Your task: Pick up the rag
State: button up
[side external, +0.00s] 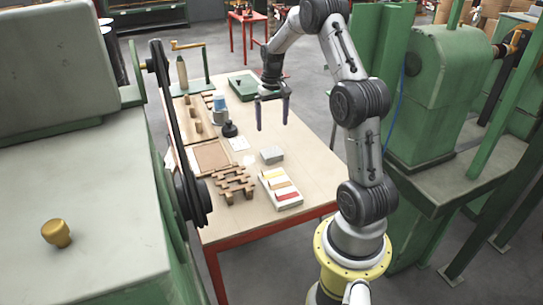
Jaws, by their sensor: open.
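My gripper (272,124) hangs above the right part of the work table, its two dark fingers spread apart with nothing between them. I cannot clearly make out a rag. A small flat white piece (238,143) lies on the table to the left of my gripper and could be cloth or paper. A pale tray (283,201) with yellow and red pieces lies near the table's front edge. A small grey block (271,155) sits below my gripper in the picture, apart from it.
The wooden table (310,160) has a bare right side. Toward its left are a blue-and-white cup (219,109), a dark round-based object (229,129), a wooden tray (212,156) and notched wooden pieces (235,184). A green case (243,87) lies behind. Large green machines stand on both sides.

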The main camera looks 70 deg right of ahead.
aim_at(272, 152)
notch_tip(272, 152, down, 12)
jog(key=shift+a+f, duration=0.1)
jog(key=c, duration=1)
jog(key=shift+o, duration=0.2)
jog(key=shift+w, duration=0.1)
jog(key=shift+r, duration=0.75)
jog(key=s+a+r, duration=1)
jog(key=r, duration=0.1)
jog(key=shift+r, duration=0.3)
